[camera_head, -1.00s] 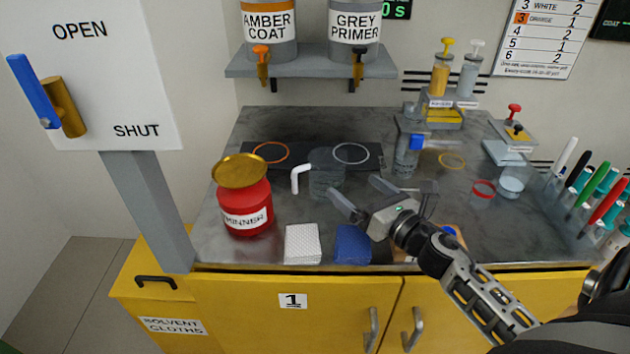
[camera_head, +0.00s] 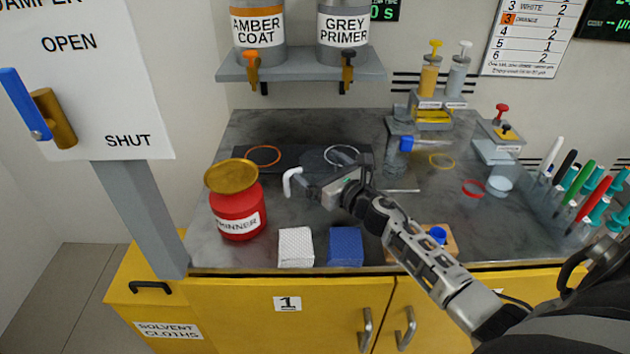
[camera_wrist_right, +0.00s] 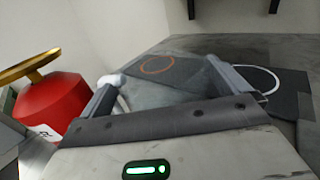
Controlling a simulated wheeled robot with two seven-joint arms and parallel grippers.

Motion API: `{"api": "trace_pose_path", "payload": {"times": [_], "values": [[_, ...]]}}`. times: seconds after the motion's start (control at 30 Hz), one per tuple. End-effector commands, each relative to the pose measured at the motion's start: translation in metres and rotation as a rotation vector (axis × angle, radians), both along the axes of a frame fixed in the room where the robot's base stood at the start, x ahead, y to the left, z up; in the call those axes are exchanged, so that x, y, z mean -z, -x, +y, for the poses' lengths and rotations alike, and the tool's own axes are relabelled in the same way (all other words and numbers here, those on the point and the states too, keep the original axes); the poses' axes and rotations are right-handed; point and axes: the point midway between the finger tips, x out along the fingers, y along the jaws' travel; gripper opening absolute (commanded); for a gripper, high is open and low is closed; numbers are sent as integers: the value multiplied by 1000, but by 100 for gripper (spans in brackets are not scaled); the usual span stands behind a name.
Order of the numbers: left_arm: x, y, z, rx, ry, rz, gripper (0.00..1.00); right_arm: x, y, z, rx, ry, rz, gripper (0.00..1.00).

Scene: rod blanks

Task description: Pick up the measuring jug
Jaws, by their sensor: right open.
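The measuring jug is a see-through grey vessel with a white handle (camera_head: 288,182), standing on the grey worktop right of the red thinner can. In the head view my right gripper (camera_head: 318,184) is at the jug and its wrist hides part of it. In the right wrist view the jug's clear body (camera_wrist_right: 165,92) lies between the two spread fingers of my right gripper (camera_wrist_right: 167,88), with the white handle by the left finger. The gripper is open; I cannot tell if a finger touches the jug. My left gripper is not in view.
The red thinner can (camera_head: 238,212) with a brass lid stands close left of the jug. A white block (camera_head: 296,247) and a blue block (camera_head: 346,246) lie at the front edge. A dark mat (camera_head: 250,170) with rings lies behind. A shelf (camera_head: 300,66) overhangs the back.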

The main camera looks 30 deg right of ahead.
Motion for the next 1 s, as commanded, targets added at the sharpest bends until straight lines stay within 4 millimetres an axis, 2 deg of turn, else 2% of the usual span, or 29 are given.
{"api": "trace_pose_path", "payload": {"times": [0.1, 0.3, 0.33, 0.4, 0.5, 0.83, 1.0], "values": [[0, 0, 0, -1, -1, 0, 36, 0, -8, 2, -2, -1, 1, 100], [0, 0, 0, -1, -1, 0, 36, 0, -8, 2, -2, 0, 1, 100], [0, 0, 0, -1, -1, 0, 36, 0, -8, 2, -2, 0, 1, 97], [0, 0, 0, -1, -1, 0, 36, 0, -8, 2, -1, 0, 1, 78], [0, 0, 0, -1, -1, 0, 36, 0, -8, 1, -1, 0, 1, 55], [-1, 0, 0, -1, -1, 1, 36, -3, -8, 1, -1, 1, 0, 55], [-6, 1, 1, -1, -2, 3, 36, -17, -8, 0, -2, 5, -2, 55]]}}
